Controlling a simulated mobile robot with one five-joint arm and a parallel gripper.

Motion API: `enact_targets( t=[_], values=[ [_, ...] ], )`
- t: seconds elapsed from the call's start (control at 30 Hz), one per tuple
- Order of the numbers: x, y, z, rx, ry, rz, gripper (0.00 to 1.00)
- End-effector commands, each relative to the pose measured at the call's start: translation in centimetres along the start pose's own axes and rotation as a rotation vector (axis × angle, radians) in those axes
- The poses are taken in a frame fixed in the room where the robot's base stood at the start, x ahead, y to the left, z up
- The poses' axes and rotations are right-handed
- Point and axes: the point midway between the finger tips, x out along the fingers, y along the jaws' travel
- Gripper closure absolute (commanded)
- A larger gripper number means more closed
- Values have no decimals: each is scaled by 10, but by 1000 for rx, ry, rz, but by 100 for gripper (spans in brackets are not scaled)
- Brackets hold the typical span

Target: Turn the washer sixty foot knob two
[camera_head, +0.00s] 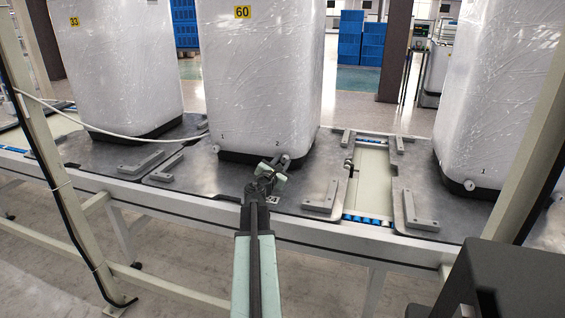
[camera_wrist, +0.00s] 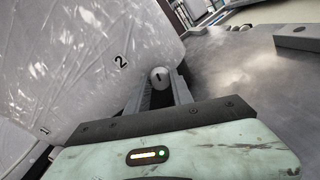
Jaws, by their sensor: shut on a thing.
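The washer marked 60 (camera_head: 262,75) stands wrapped in clear film on a grey plate. Its foot knobs are labelled 1 and 2 at the lower edge. The white knob 1 (camera_head: 215,148) is free at the lower left. Knob two is a round, pale knob with a dark slot (camera_wrist: 160,77), just below the printed 2 in the wrist view. My gripper (camera_head: 276,165) is at the washer's lower right, its fingers (camera_wrist: 159,92) shut around this knob. In the head view the gripper largely hides the knob.
Washer 33 (camera_head: 120,65) stands to the left, another wrapped washer (camera_head: 500,90) to the right. Grey blocks (camera_head: 321,199) lie on the plates around the washer. A frame post (camera_head: 528,140) rises at the right, and a cable (camera_head: 90,125) runs across the left.

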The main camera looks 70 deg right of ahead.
Motion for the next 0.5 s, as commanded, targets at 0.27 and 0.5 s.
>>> enact_targets(
  t=[0.27, 0.5],
  values=[
    [0, 0, 1, 261, 17, -2, 100],
    [0, 0, 1, 488, 31, -3, 100]
  ],
)
